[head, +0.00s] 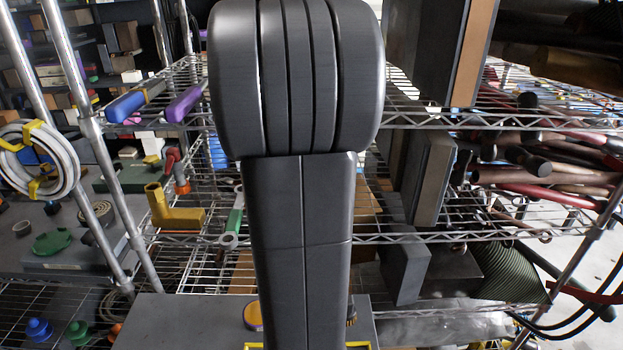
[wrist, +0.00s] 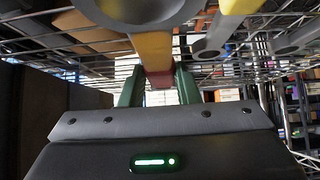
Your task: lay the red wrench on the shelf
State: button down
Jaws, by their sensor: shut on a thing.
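In the wrist view, my gripper (wrist: 160,85) has its two green fingers shut on a bar that is red (wrist: 158,79) between them and orange-yellow nearer the camera. A grey ring-shaped end at the top edge appears to belong to this bar, which I take for the red wrench. The wire shelf (wrist: 90,62) shows close behind it. In the head view, my own arm fills the middle and hides the gripper and the wrench. The wire shelving (head: 420,236) stands behind the arm, with an upper and a middle level. I cannot tell whether the wrench touches it.
A green wrench (head: 236,214) and a yellow pipe fitting (head: 172,213) lie on the middle level, left of my arm. Blue (head: 126,106) and purple (head: 184,103) handles lie above. Dark boxes (head: 434,180) and hammers (head: 540,175) crowd the right. Metal posts (head: 95,140) stand left.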

jog(key=shift+w+r+p, duration=0.1)
jog(key=shift+w+p, duration=0.3)
jog(key=shift+w, duration=1.05)
jog(key=f+b, duration=0.2)
jog(key=shift+w+f, duration=0.2)
jog(key=shift+f, duration=0.2)
jog(key=shift+f+b, duration=0.45)
jog(key=shift+f, duration=0.15)
jog(key=c, duration=1.1)
grip_release()
